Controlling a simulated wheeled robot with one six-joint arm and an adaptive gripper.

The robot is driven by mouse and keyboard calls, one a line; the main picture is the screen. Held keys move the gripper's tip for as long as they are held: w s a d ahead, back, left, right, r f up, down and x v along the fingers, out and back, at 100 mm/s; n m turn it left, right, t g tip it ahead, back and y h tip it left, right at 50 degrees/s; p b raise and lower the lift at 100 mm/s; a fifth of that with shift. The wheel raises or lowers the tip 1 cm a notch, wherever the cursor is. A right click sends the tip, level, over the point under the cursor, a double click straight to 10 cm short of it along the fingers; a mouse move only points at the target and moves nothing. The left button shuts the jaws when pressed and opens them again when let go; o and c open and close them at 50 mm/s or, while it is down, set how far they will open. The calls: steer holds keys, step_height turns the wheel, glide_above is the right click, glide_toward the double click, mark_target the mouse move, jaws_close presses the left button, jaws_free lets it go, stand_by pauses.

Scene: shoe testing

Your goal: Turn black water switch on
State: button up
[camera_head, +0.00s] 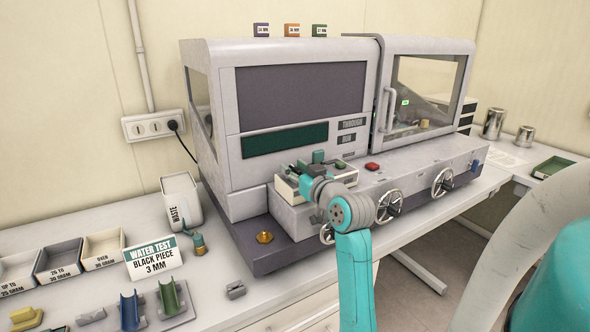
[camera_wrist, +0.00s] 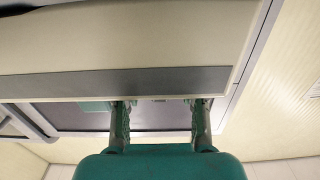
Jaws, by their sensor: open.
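I cannot make out a black water switch in either view. The grey testing machine (camera_head: 222,150) stands on the bench, with dark label plates on its front reading "THROUGH" (camera_head: 352,124) and "RUN" (camera_head: 347,139). My gripper (camera_head: 305,166) is in front of the machine, over a small cream box (camera_head: 290,190), and partly hides it. In the wrist view my gripper's (camera_wrist: 160,104) two fingers are apart with nothing held between them. A pale surface with a grey strip (camera_wrist: 120,84) fills the upper part of that view, close to the fingertips.
A red button (camera_head: 372,166) and several handwheels (camera_head: 443,182) are on the machine's ledge. Metal cups (camera_head: 493,123) stand at right.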

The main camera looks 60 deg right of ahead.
jaws_close()
steer(key=shift+m+h, duration=0.3)
steer(key=shift+h, duration=0.1)
steer(key=m+g+h, duration=0.3)
steer(key=shift+w+a+g+h, duration=0.1)
steer(key=shift+g+h, duration=0.2)
steer(key=shift+g, duration=0.1)
steer(key=m+g+h, duration=0.1)
steer(key=m+g, duration=0.1)
steer(key=g, duration=0.1)
steer(key=m+g+h, duration=0.2)
steer(key=m+g, duration=0.1)
steer(key=g, duration=0.1)
steer(key=shift+m+g+h, duration=0.3)
steer(key=m+g, duration=0.2)
steer(key=g, duration=0.2)
steer(key=m+g, duration=0.3)
steer(key=g, duration=0.1)
steer(key=shift+m+g+y, duration=1)
steer(key=shift+m+g, duration=0.7)
steer(key=shift+g, duration=0.7)
steer(key=shift+g+y, duration=0.3)
steer(key=shift+g, duration=0.1)
